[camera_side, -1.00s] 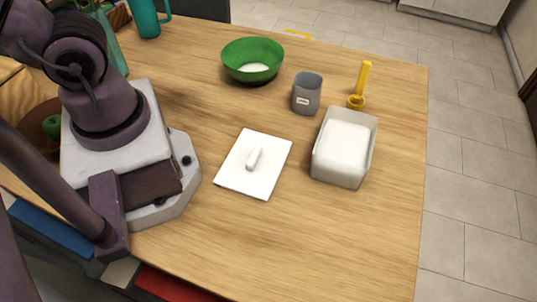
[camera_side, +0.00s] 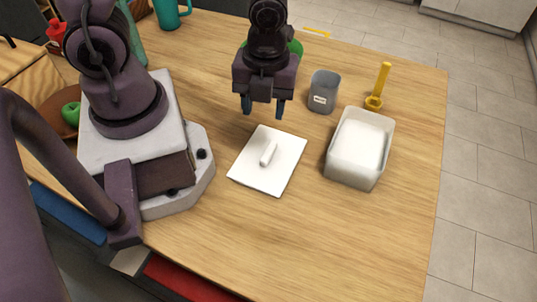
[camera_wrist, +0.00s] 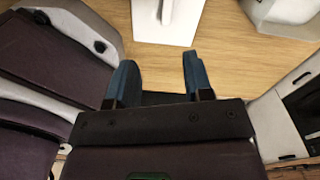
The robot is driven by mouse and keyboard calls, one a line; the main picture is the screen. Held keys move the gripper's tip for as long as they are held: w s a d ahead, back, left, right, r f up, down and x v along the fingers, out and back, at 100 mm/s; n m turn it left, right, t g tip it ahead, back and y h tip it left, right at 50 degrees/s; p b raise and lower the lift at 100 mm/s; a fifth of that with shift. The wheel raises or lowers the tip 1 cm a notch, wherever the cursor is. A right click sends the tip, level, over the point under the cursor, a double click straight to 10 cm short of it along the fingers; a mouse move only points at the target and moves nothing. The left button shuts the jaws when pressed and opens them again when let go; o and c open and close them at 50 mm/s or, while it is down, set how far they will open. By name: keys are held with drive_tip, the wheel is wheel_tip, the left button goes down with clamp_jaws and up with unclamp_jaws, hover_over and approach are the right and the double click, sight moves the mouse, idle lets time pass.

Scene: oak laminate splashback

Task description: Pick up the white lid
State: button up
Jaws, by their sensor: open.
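The white lid (camera_side: 284,172) is a flat square plate lying on the wooden table, with a raised bar handle (camera_side: 268,154) on its top. My gripper (camera_side: 263,110) is open and empty, pointing down above the table, just behind the lid in the side view. In the wrist view the two blue fingers of my gripper (camera_wrist: 160,78) stand apart with bare wood between them. The lid (camera_wrist: 150,36) shows at the top of that view, cut off by the edge, with part of its handle (camera_wrist: 167,10) in sight.
Right of the lid stands a grey bin with white contents (camera_side: 349,180). Behind it are a grey cup (camera_side: 323,92) and a yellow scoop (camera_side: 379,85). A green bowl (camera_side: 296,47) is mostly hidden behind my arm. The table (camera_side: 330,235) in front is clear.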

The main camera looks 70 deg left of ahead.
drive_tip(key=m, duration=0.3)
hover_over(268, 151)
drive_tip(key=shift+t, duration=0.3)
wheel_tip(268, 151, down, 7)
drive_tip(key=shift+d+r, duration=0.1)
drive_tip(key=shift+d, duration=0.05)
drive_tip(key=shift+f, duration=3)
clamp_jaws()
